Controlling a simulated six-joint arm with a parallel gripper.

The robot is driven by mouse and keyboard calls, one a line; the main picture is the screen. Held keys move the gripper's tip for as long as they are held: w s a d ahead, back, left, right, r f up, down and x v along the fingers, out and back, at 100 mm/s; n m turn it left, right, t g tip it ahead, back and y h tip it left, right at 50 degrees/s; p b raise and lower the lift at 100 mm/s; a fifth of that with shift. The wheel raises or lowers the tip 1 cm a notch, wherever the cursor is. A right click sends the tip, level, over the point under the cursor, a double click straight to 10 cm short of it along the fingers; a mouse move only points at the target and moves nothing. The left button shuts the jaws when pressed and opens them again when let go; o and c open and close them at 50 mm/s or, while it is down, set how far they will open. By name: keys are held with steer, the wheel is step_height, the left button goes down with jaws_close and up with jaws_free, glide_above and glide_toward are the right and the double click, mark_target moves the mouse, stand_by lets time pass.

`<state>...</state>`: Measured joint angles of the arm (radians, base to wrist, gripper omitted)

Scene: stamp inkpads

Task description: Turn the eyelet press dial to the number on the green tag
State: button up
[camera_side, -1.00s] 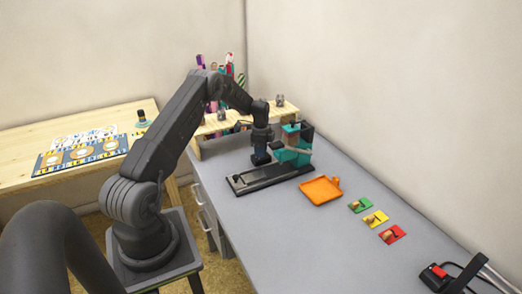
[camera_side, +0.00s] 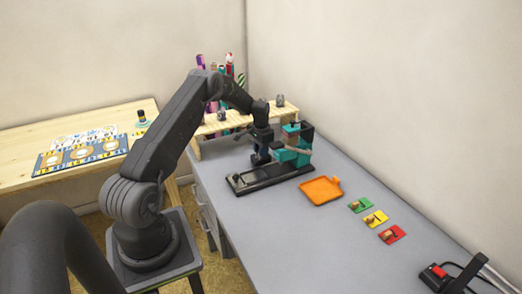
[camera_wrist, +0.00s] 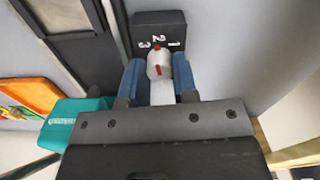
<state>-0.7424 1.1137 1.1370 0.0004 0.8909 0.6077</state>
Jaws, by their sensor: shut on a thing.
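The eyelet press (camera_side: 292,156) is teal with a long black base, on the grey desk. Its teal body shows at the left in the wrist view (camera_wrist: 78,120). My gripper (camera_wrist: 157,75) has its blue fingers on either side of the pale dial knob (camera_wrist: 158,62), shut on it. The knob has red marks, and a black block (camera_wrist: 165,22) behind it bears white digits, partly hidden, with a 3 and a 2 showing. I cannot tell which digit the dial points to. The green tag (camera_side: 360,205) lies on the desk; its number is too small to read.
An orange tray (camera_side: 321,191) lies right of the press. A wooden shelf (camera_side: 245,119) stands behind the press.

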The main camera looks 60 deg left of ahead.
steer(key=n, duration=0.3)
steer(key=shift+n, duration=2.1)
steer(key=o, duration=0.9)
steer(key=shift+r, duration=6.9)
